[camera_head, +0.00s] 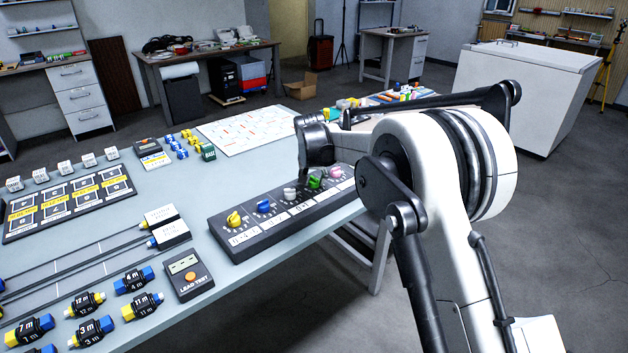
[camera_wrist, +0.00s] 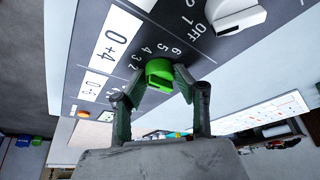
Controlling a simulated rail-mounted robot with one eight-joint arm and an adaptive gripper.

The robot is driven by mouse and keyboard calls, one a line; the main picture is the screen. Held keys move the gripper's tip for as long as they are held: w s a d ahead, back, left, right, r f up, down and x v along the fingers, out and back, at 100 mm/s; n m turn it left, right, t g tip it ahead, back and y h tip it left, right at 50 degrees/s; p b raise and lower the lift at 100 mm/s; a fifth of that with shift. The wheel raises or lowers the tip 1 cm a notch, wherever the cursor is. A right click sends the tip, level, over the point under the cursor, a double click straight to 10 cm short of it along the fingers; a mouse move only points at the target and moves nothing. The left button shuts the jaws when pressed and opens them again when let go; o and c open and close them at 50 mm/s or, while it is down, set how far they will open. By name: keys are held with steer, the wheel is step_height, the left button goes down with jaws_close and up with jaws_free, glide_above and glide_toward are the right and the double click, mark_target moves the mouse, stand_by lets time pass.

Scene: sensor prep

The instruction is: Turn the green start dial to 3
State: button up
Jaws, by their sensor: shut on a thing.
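The green start dial (camera_head: 314,182) is on the dark control panel (camera_head: 240,254), between the grey dial (camera_head: 290,193) and the pink dial (camera_head: 336,171). In the wrist view the green dial (camera_wrist: 159,74) sits between the two fingers of my gripper (camera_wrist: 157,84), which is shut on it. White digits on the panel (camera_wrist: 180,40) curve around the dial; 6, 5, 4, 3 and 2 show. Where the dial points is hard to tell. My arm stands close over the panel in the head view and hides part of my gripper.
A yellow dial (camera_head: 234,218) and a blue dial (camera_head: 263,206) are further left on the panel. A white dial (camera_wrist: 236,14) is beside the green one in the wrist view. A lead tester (camera_head: 188,274) lies left of the panel on the grey table (camera_head: 200,225).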

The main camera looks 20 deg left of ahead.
steer(key=o, duration=1.1)
steer(key=shift+r, duration=0.1)
steer(key=v, duration=1.1)
steer(key=shift+s+r, duration=0.2)
steer(key=shift+r, duration=0.2)
